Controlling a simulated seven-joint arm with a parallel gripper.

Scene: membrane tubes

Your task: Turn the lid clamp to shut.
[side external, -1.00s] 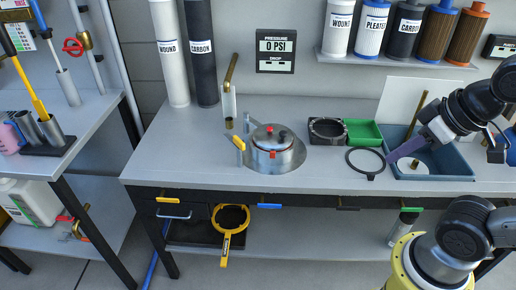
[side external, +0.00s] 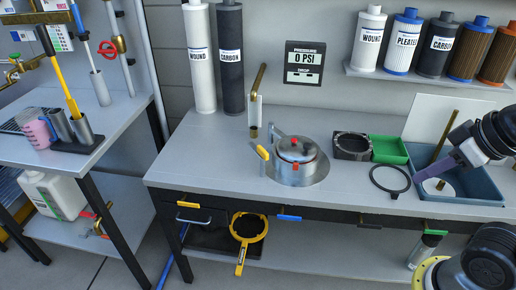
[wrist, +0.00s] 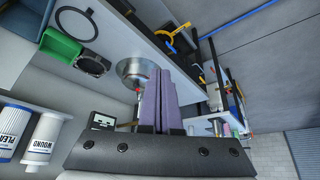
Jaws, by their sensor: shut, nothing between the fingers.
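The steel filter housing (side external: 296,172) sits upright in the bench top, with a domed metal lid (side external: 297,150) on it. I cannot tell how the lid clamp is turned. The housing also shows in the wrist view (wrist: 133,68), partly behind my fingers. My gripper (side external: 418,177) is to the right of the housing, above the blue bin's left edge, well apart from the lid. Its purple-grey fingers (wrist: 156,74) are together and empty.
A yellow-handled valve (side external: 263,152) stands just left of the housing. To the right are a dark square block (side external: 352,156), a green tray (side external: 390,159), a black ring (side external: 372,181) and a blue bin (side external: 481,197).

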